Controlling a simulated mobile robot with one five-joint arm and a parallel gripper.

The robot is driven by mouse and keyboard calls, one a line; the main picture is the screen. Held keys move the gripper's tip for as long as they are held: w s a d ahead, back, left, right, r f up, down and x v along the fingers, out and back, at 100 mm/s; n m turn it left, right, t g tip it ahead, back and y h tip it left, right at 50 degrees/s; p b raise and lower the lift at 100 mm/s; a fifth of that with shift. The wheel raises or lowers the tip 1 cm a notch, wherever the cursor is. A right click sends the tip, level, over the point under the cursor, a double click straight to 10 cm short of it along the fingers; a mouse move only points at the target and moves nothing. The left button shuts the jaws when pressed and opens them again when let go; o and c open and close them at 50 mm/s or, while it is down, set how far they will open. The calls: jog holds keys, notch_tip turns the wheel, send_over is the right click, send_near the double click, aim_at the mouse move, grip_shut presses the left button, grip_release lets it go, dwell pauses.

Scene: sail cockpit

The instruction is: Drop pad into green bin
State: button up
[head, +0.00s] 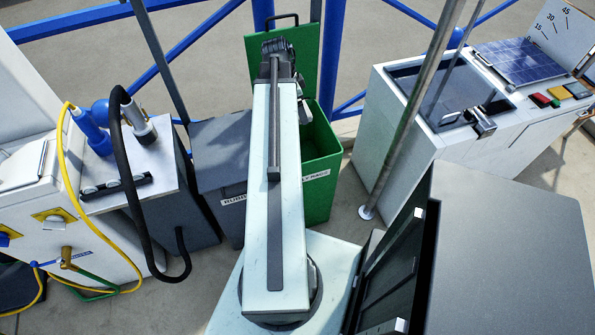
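The green bin (322,185) stands at the middle, behind my arm, with its lid (305,47) raised at the back. A white label with partly hidden lettering is on its front. My arm reaches away from me over the bin's left side and hides part of its opening. The dark end of my arm, with my gripper (279,48), is in front of the raised lid. The fingers are hidden or too small to make out. I see no pad; whether my gripper holds one is hidden.
A dark grey bin (222,160) with a partly hidden label stands left of the green one. A grey pole (412,105) and white cabinet (390,140) are at right. Blue railings (190,45) run behind.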

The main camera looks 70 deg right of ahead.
notch_tip(320, 180, down, 6)
jog(key=b, duration=0.5)
jog(key=shift+w+a+b, duration=0.1)
jog(key=shift+w+b, duration=0.05)
jog(key=shift+b, duration=0.25)
jog(key=o, duration=1.3)
jog(key=shift+r, duration=0.1)
jog(key=p+v, duration=0.8)
